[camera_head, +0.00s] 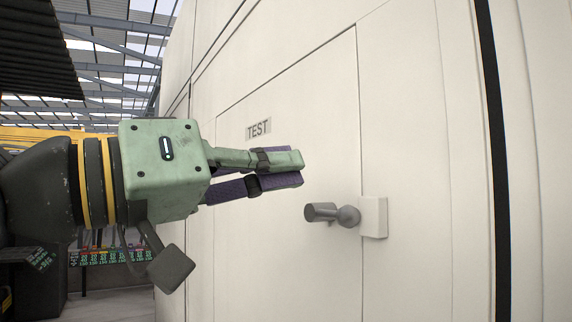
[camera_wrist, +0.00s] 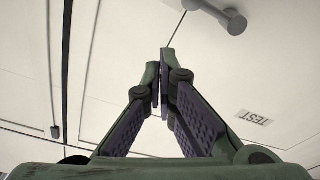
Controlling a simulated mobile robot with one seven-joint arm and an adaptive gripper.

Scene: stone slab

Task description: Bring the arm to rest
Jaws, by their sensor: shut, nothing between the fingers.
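My gripper (camera_head: 302,170) is a pale green block with two long fingers padded in purple. In the head view it points right, in front of a white panelled door (camera_head: 290,250), above and left of a grey door handle (camera_head: 332,214). The fingers are shut with nothing between them and do not touch the handle. In the wrist view the fingertips of my gripper (camera_wrist: 163,70) meet, and the handle (camera_wrist: 216,12) shows apart from them at the top edge.
A TEST label (camera_head: 258,129) is on the door, behind and above the fingers. The door's seam runs beside the handle's white mount (camera_head: 374,217). A black vertical strip (camera_head: 492,150) stands further right. A yellow structure (camera_head: 35,135) lies behind my arm at left.

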